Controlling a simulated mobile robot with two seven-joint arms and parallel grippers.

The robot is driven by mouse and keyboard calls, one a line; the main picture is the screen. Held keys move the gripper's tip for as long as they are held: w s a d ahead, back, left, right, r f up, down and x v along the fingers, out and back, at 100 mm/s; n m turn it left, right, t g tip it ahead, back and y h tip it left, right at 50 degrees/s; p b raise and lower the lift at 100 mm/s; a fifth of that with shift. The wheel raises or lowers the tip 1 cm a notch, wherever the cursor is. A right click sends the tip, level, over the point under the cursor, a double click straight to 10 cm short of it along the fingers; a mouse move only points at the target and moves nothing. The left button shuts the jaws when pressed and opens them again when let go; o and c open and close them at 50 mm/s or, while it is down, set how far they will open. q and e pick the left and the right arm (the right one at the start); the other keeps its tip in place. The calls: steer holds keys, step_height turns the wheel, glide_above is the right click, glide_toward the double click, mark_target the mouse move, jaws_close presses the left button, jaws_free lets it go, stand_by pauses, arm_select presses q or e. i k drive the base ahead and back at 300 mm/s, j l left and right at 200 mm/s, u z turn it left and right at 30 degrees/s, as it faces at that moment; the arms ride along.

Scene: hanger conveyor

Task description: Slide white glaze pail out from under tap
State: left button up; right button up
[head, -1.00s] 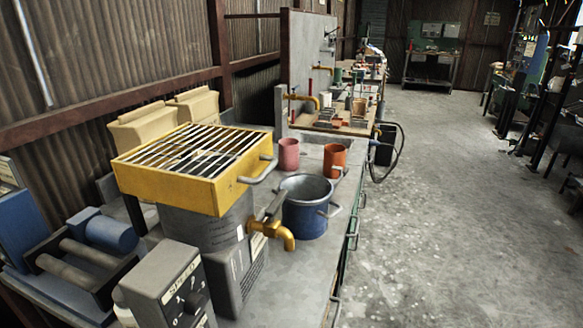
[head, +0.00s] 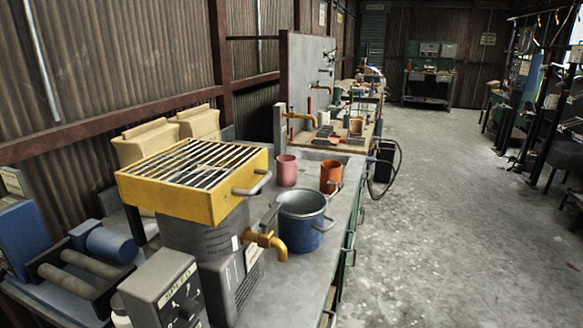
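A blue pail (head: 306,235) with a grey rim stands upright on the grey bench top (head: 290,300). I see no white pail; the pail's contents are hidden. Neither of my grippers is in view.
A yellow slatted tray (head: 190,195) tops the machine. A pink cup (head: 287,170) and an orange mug (head: 331,176) stand behind the pail. A grey control box (head: 165,285) is at the front left. Open concrete floor (head: 440,240) lies to the right.

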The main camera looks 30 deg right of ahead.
mark_target(301, 216)
steer(key=k, duration=0.55)
steer(key=u, duration=1.5)
steer(key=k+l, duration=0.15)
steer(key=l, duration=0.3)
steer(key=k+l, duration=0.15)
steer(key=l, duration=0.25)
steer(key=k+l, duration=0.15)
steer(key=l, duration=0.3)
steer(key=k+l, duration=0.15)
steer(key=l, duration=0.25)
steer(key=k+l, duration=0.1)
steer(key=l, duration=0.35)
steer(key=k+l, duration=0.15)
steer(key=l, duration=0.25)
steer(key=k+l, duration=0.15)
steer(key=l, duration=0.3)
steer(key=k+l, duration=0.15)
steer(key=l, duration=0.3)
